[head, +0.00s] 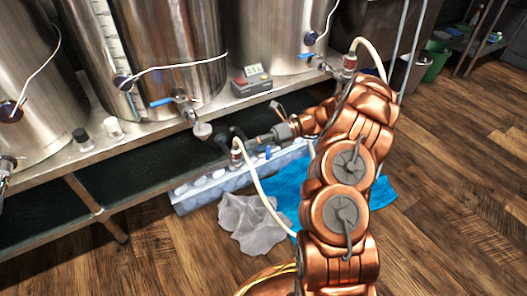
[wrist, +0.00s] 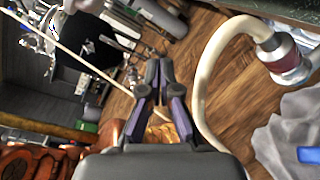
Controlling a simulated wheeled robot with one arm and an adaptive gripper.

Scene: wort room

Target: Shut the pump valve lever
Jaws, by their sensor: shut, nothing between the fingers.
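A small blue piece (head: 268,152), which looks like a valve lever, shows just below my gripper in the head view. A blue piece (wrist: 308,155) also shows at the right edge of the wrist view, apart from my fingers. I cannot tell its exact angle. The dark pump (head: 224,137) with a steel head sits at the bench edge, partly hidden. My gripper (head: 250,141) reaches left beside a hose fitting (head: 237,152). In the wrist view my gripper (wrist: 158,62) has its fingers together, with nothing held.
Steel tanks (head: 180,45) with blue-handled taps stand on the bench (head: 150,127). A pale hose (wrist: 205,75) with a red-collared fitting (wrist: 285,58) curves close to my fingers' right.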

